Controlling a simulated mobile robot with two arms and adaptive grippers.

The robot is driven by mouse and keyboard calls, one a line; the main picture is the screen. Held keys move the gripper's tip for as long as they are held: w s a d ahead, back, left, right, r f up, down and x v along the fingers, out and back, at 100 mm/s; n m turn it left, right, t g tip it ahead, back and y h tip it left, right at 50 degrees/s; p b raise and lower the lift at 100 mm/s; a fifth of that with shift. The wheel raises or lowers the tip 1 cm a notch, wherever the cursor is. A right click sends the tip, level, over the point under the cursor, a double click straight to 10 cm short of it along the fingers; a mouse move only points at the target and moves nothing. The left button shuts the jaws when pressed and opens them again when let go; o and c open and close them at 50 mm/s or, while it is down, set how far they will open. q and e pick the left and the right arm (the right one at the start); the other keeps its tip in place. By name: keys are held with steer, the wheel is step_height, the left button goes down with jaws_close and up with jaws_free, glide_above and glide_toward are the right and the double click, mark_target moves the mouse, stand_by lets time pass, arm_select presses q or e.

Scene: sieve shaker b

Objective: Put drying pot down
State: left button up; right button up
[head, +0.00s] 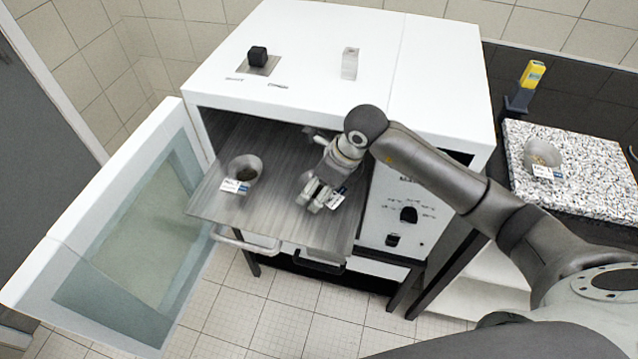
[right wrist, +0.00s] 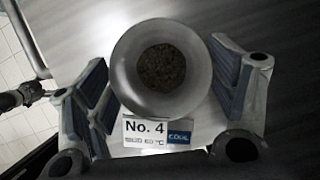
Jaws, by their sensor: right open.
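My right gripper (head: 316,194) is over the right part of the pulled-out metal shelf (head: 275,205) of the white oven. In the right wrist view the gripper (right wrist: 163,95) is open, with its padded fingers on either side of a round grey drying pot (right wrist: 160,68). The pot holds dark soil and has a white label "No. 4" (right wrist: 146,130) in front. In the head view the gripper hides most of this pot; its label (head: 337,200) shows beside the fingers. The pot appears to stand on the shelf. My left gripper is not in view.
A second pot with dark soil (head: 245,167) stands at the shelf's left. The glazed oven door (head: 130,240) is swung open at left. A third, pale-filled pot (head: 543,152) stands on the speckled slab (head: 590,165) at right, near a yellow-topped tool (head: 532,73).

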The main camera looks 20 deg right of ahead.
steer(key=shift+r, duration=0.25)
steer(key=b+v, duration=0.1)
steer(key=v, duration=0.6)
steer(key=shift+s+d+r, duration=0.1)
